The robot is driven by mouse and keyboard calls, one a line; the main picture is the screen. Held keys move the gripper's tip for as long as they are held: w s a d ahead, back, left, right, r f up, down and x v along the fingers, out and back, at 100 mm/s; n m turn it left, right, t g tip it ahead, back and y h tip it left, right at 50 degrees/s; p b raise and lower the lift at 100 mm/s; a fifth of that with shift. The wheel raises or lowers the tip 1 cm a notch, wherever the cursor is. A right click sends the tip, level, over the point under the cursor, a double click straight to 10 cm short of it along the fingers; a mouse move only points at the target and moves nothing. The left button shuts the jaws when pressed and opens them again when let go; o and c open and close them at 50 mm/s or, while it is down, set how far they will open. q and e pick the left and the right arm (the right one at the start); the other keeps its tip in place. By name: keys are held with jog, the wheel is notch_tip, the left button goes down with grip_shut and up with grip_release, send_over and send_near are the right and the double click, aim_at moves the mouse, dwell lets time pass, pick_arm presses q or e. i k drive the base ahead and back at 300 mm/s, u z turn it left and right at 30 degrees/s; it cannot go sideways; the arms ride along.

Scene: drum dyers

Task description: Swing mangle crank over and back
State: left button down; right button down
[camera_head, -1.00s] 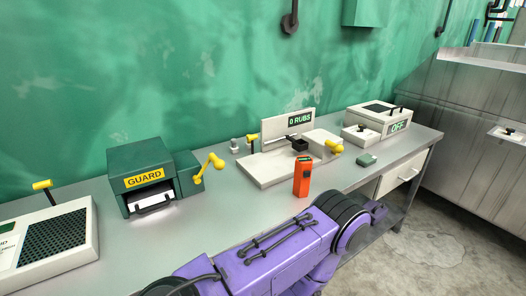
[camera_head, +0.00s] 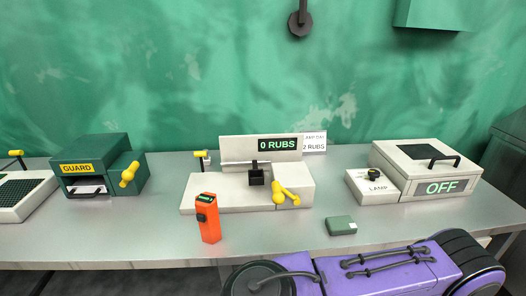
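The mangle is a dark green box (camera_head: 108,150) with a yellow GUARD label, at the left of the bench. A white sheet (camera_head: 88,189) shows in its front slot. Its yellow crank (camera_head: 129,174) is on the right side housing, with the handle slanting up to the right. A purple arm of mine crosses the bottom right of the view, well away from the mangle. Neither of my grippers is in view, and nothing touches the crank.
A white rubbing tester (camera_head: 230,192) reading 0 RUBS has its own yellow crank (camera_head: 286,196). An orange handheld device (camera_head: 209,219) stands before it. A small green block (camera_head: 341,226) and a white lamp box (camera_head: 424,170) reading OFF are to the right. Bare bench (camera_head: 110,237) lies before the mangle.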

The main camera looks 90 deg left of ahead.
aim_at(127, 175)
jog(key=i, duration=0.55)
jog(key=u, duration=2.95)
